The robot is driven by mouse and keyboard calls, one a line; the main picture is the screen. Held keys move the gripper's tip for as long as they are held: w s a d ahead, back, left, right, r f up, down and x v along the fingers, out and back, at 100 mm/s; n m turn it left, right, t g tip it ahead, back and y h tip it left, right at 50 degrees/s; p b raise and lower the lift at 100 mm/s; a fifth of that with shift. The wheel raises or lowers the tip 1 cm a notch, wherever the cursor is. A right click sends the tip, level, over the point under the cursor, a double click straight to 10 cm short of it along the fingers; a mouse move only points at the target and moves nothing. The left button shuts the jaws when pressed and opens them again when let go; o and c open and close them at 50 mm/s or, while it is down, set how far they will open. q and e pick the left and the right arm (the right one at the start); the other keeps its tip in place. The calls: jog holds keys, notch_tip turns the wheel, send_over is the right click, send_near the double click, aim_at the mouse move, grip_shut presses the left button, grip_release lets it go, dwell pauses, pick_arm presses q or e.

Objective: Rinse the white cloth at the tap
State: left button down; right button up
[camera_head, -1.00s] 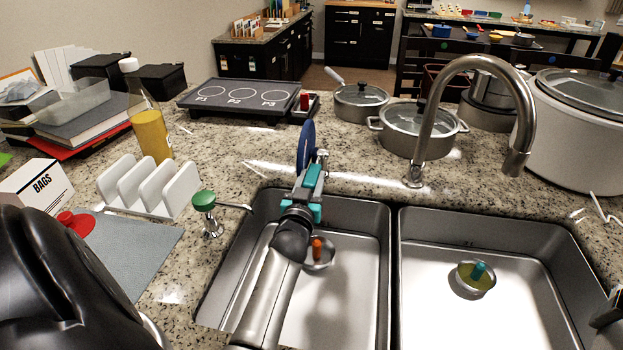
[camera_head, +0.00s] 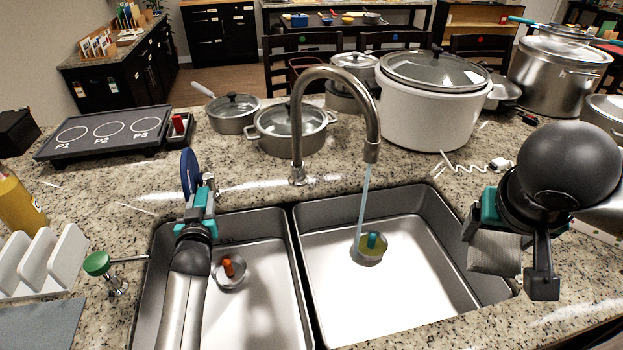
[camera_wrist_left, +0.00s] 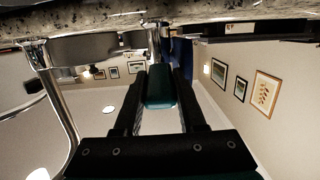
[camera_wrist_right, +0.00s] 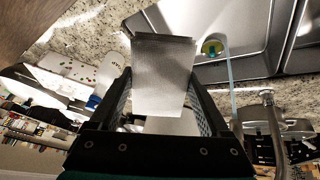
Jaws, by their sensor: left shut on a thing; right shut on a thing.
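The whitish-grey cloth (camera_head: 496,252) hangs flat from my right gripper (camera_head: 512,232), above the countertop at the right edge of the right basin (camera_head: 415,290). In the right wrist view the cloth (camera_wrist_right: 163,75) stands out between the fingers, away from the water. The curved metal tap (camera_head: 298,130) is over the right basin, and a water stream (camera_head: 363,200) falls from it towards the drain. My left gripper (camera_head: 200,200) is behind the left basin, shut on a small teal piece (camera_wrist_left: 160,90) by a blue disc (camera_head: 189,172). I cannot tell how piece and disc connect.
The left basin (camera_head: 255,305) holds an orange-topped drain piece (camera_head: 228,268). Pots and a large white cooker (camera_head: 430,110) stand behind the tap. Some counter right of the basin is clear.

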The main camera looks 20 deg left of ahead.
pick_arm(q)
jog(key=shift+w+r, duration=0.1)
jog(key=shift+r, duration=0.2)
pick_arm(e)
jog(key=shift+r, duration=0.45)
pick_arm(q)
jog(key=shift+c, duration=2.4)
grip_release()
jog(key=shift+f, duration=0.15)
jog(key=shift+s+d+p, duration=0.2)
jog(key=shift+s+p, duration=0.1)
jog(key=shift+s, duration=0.15)
pick_arm(e)
jog(key=shift+r+p, duration=0.65)
jog(key=shift+r, duration=0.05)
pick_arm(q)
jog(key=v, duration=1.1)
